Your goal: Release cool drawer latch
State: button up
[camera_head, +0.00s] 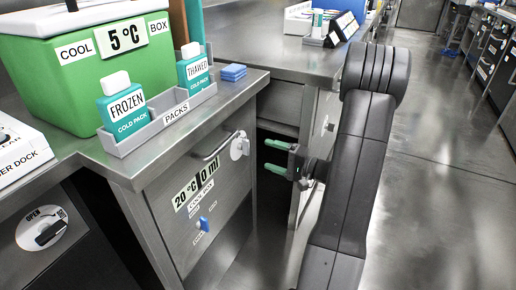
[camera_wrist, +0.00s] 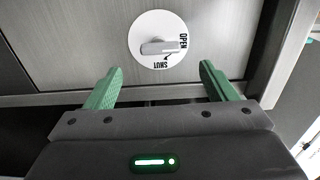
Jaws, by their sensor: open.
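The drawer front (camera_head: 200,215) below the counter has a bar handle, a "20 °C 0 ml" label and a small blue slider. A round white latch plate (camera_head: 240,146) sits at its upper right. The wrist view shows a white latch disc (camera_wrist: 160,39) marked OPEN and SHUT, with a grey knob (camera_wrist: 163,47) lying about level across it. My gripper (camera_head: 276,156) is open and empty, its green fingers pointing left toward the drawer front, apart from the latch. In the wrist view the disc lies ahead, between and beyond the fingertips (camera_wrist: 160,78).
A green cool box (camera_head: 75,90) and a grey packs tray (camera_head: 165,122) with two cold packs stand on the counter above. Another disc latch (camera_head: 45,228) with a black handle is at lower left. The floor (camera_head: 440,200) at right is clear.

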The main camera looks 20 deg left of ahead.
aim_at(249, 149)
jog(key=d, duration=0.3)
jog(key=d+p, duration=0.1)
jog(key=d, duration=0.1)
jog(key=shift+s+d, duration=0.25)
jog(key=shift+d, duration=0.1)
jog(key=shift+a, duration=0.15)
jog(key=a+b, duration=0.1)
jog(key=a, duration=0.3)
jog(key=a+b, duration=0.1)
jog(key=a, duration=0.4)
jog(key=w+a+b, duration=0.1)
jog(key=a, duration=0.3)
jog(key=shift+a+b, duration=0.3)
jog(key=shift+b, duration=0.05)
jog(key=shift+w, duration=0.1)
